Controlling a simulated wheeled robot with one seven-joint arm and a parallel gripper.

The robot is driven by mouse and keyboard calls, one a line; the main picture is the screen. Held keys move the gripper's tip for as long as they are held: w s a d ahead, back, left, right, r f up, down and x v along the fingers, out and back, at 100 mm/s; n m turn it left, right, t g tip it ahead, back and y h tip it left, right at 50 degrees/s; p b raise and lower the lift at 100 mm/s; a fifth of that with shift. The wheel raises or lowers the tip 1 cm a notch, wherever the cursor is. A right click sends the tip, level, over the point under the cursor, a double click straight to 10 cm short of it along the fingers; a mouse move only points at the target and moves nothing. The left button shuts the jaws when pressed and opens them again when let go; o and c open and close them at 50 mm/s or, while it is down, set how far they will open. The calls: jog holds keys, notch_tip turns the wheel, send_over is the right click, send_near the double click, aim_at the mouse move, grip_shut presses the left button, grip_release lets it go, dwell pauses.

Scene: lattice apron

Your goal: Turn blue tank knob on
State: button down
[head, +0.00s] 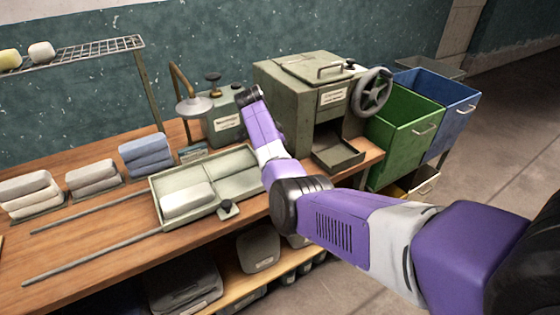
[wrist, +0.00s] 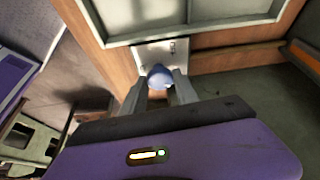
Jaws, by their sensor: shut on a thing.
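In the wrist view a rounded blue knob (wrist: 160,76) sits between the two grey fingers of my gripper (wrist: 160,86), which is shut on it. A pale plate with small dark marks (wrist: 165,50) shows just behind the knob. In the head view my gripper (head: 248,96) is at the upper right side of a small grey-green tank (head: 222,127) on the bench. The tank has dark knobs on top and a white label in front. The blue knob cannot be made out in the head view, and its turned position cannot be told.
A curved spout with a wide disc (head: 195,105) stands left of the tank. A divided tray (head: 240,184) lies in front. A large grey-green machine with a handwheel (head: 372,93) stands to the right, before green (head: 405,140) and blue (head: 452,100) bins. Folded cloth stacks (head: 146,155) sit left.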

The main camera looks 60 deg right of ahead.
jog(key=shift+m+b, duration=0.4)
jog(key=shift+m, duration=0.2)
jog(key=c, duration=0.9)
grip_release()
jog(key=shift+c, duration=0.2)
jog(key=b+v, duration=0.1)
jog(key=v, duration=0.7)
jog(key=shift+w+d+f, duration=0.1)
